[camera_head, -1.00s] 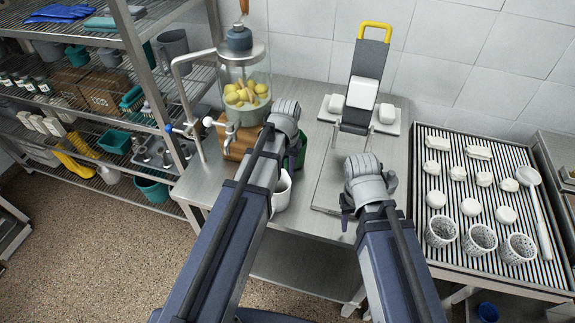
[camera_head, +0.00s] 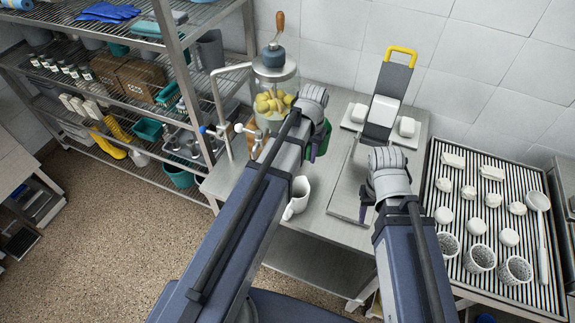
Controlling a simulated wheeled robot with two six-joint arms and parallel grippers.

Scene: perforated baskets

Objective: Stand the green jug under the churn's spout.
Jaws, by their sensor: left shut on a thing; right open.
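The churn (camera_head: 270,104) is a clear glass jar with yellow lumps inside, a grey lid and a wooden crank handle. It stands at the back left of the steel table, with a small tap-like spout (camera_head: 243,130) on its left front. My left gripper (camera_head: 316,128) is right of the churn, shut on the green jug (camera_head: 322,141). Most of the jug is hidden behind the gripper and forearm, so I cannot tell whether it touches the table. My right gripper (camera_head: 374,204) is open and empty above the table's right part.
A slicer-like stand with a yellow handle (camera_head: 391,85) is at the back. A striped rack (camera_head: 444,200) with white pieces and perforated baskets is right. Wire shelving (camera_head: 157,58) is left.

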